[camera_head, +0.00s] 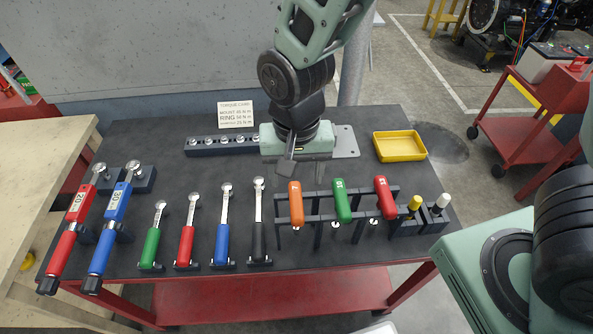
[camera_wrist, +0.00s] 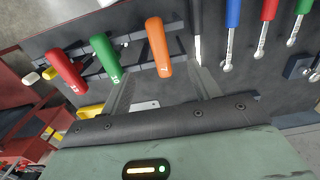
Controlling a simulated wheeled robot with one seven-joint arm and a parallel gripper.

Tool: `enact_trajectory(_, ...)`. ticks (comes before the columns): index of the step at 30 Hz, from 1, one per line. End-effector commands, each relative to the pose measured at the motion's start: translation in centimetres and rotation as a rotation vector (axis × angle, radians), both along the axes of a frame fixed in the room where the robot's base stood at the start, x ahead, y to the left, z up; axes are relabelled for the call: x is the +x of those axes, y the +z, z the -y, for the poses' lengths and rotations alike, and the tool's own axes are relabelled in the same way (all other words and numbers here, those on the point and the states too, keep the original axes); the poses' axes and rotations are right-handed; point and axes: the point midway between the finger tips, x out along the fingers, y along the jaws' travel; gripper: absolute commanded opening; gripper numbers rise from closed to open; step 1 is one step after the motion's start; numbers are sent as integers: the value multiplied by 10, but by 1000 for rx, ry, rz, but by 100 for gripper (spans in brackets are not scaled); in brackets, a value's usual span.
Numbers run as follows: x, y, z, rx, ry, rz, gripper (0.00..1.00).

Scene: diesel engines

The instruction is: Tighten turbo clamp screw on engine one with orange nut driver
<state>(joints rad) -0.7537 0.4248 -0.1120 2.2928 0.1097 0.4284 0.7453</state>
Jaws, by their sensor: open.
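The orange nut driver (camera_head: 296,203) hangs handle-up in the rack at the front of the dark tabletop, left of a green and a red driver. In the wrist view its handle (camera_wrist: 157,48) shows ahead of my gripper (camera_wrist: 165,78), roughly between the two spread fingers. My gripper (camera_head: 287,160) is open and empty, above the table behind the driver and apart from it. An engine (camera_head: 487,14) is partly visible at the far top right; I cannot tell whether it is engine one. The turbo clamp screw cannot be made out.
The green driver (camera_head: 342,201) and red driver (camera_head: 385,198) stand close beside the orange one. Several ratchets and torque wrenches lie to the left. A yellow tray (camera_head: 399,146) sits at the back right. A red cart (camera_head: 530,120) stands across the floor.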

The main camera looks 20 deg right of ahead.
Motion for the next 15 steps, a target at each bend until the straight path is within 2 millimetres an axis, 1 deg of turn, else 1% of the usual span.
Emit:
enact_trajectory(1, 0, -10, 0, 0, 0, 0, 62)
enact_trajectory(15, 0, -53, 0, -1, 1, -1, 62)
